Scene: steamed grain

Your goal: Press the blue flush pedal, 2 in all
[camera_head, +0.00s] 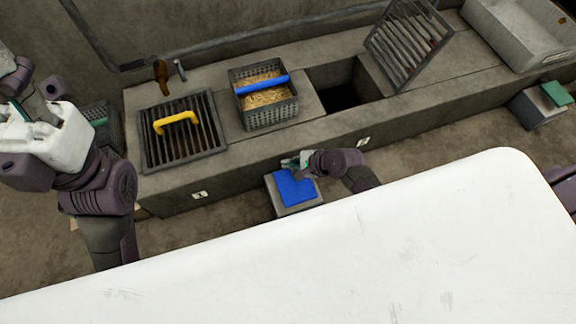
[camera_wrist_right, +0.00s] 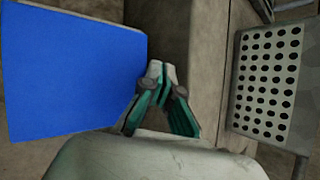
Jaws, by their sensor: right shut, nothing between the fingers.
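The blue pedal (camera_head: 294,189) lies on a grey block (camera_head: 299,211) on the floor in front of the low concrete bench. In the right wrist view the blue pedal (camera_wrist_right: 70,70) is a large flat plate at the left. My right gripper (camera_head: 296,163) is at the pedal's bench-side edge. In the wrist view its fingertips (camera_wrist_right: 161,72) are together and empty, just right of the pedal's edge; I cannot tell whether they touch it.
The bench (camera_head: 240,153) carries a grate with a yellow handle (camera_head: 176,123), a grain basket with a blue handle (camera_head: 262,85) and a raised grate (camera_head: 407,42) beside a dark opening (camera_head: 340,97). A green-topped box (camera_head: 555,93) stands right. My white body fills the foreground.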

